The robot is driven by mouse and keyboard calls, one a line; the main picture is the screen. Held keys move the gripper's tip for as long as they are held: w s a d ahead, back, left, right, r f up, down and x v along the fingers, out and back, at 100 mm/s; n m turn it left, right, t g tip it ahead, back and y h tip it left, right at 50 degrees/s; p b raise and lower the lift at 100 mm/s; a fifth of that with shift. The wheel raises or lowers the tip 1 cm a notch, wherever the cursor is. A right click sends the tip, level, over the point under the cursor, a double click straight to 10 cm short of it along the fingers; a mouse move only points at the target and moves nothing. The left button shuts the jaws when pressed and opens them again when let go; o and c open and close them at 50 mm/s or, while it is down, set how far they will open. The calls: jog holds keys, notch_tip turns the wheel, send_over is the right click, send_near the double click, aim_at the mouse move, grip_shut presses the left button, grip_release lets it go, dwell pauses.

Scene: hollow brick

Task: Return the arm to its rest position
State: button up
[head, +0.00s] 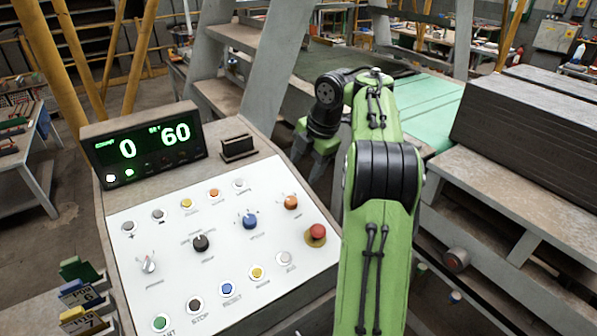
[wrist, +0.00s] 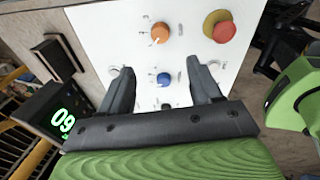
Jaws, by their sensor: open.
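My green and black arm reaches forward on the right of the head view. My gripper (wrist: 164,90) is open and empty in the wrist view, with its two dark fingers apart, pointing toward the white control panel (wrist: 110,22). In the head view the gripper hangs beside the panel's upper right edge, partly hidden by the arm. The blue knob (wrist: 164,79) shows between the fingers, apart from them. The orange knob (wrist: 160,32) and the red button (wrist: 224,32) on its yellow base lie beyond the fingertips.
The panel's display box (head: 145,146) reads 0 and 60. A dark slotted holder (head: 238,147) stands behind the buttons. Dark stacked slabs (head: 530,120) lie at the right, near a green conveyor surface (head: 430,95). Coloured tags (head: 80,290) stand at the lower left.

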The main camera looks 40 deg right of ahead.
jog(key=shift+v, duration=1.1)
jog(key=s+a+r+m, duration=0.2)
jog(key=s+a+m, duration=0.15)
jog(key=a, duration=0.55)
jog(key=s+a+r+m, duration=0.25)
jog(key=a+m, duration=0.25)
jog(key=a, duration=0.5)
jog(key=s+a+f+m, duration=0.1)
jog(key=s+f+m, duration=0.2)
jog(key=s, duration=0.3)
jog(key=s+a+f+m+t+b, duration=0.1)
jog(key=s+a+f+m, duration=0.1)
jog(key=s, duration=0.4)
jog(key=s+a+f+m+t+h, duration=0.1)
jog(key=s+a+f+m, duration=0.1)
jog(key=s+f+m, duration=0.2)
jog(key=shift+s+m+b, duration=0.3)
jog(key=shift+s+m, duration=0.35)
jog(key=shift+s, duration=0.4)
